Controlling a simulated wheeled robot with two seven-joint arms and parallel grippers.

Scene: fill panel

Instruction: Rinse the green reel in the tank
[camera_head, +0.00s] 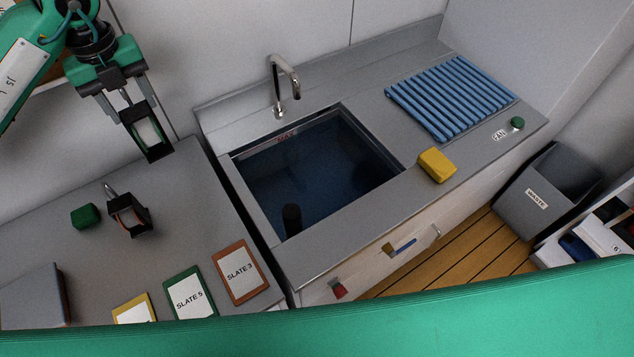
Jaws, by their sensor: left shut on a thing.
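My left gripper (128,112) comes in from the upper left and is shut on a black-framed reel with a pale, greenish-white middle (150,133); I take it to be the green reel. It hangs tilted in the air above the left counter, to the left of the tank and apart from it. The tank (310,170) is sunk in the grey worktop, with dark blue water inside and a red MAX mark on its far wall. A dark upright cylinder (292,219) shows in its near left corner. My right gripper is not in view.
A tap (282,86) stands behind the tank. A blue slatted rack (450,97), yellow sponge (437,165) and green button (517,123) are to the right. The left counter holds another black reel with orange (128,215), a green block (85,215) and several slates (240,272).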

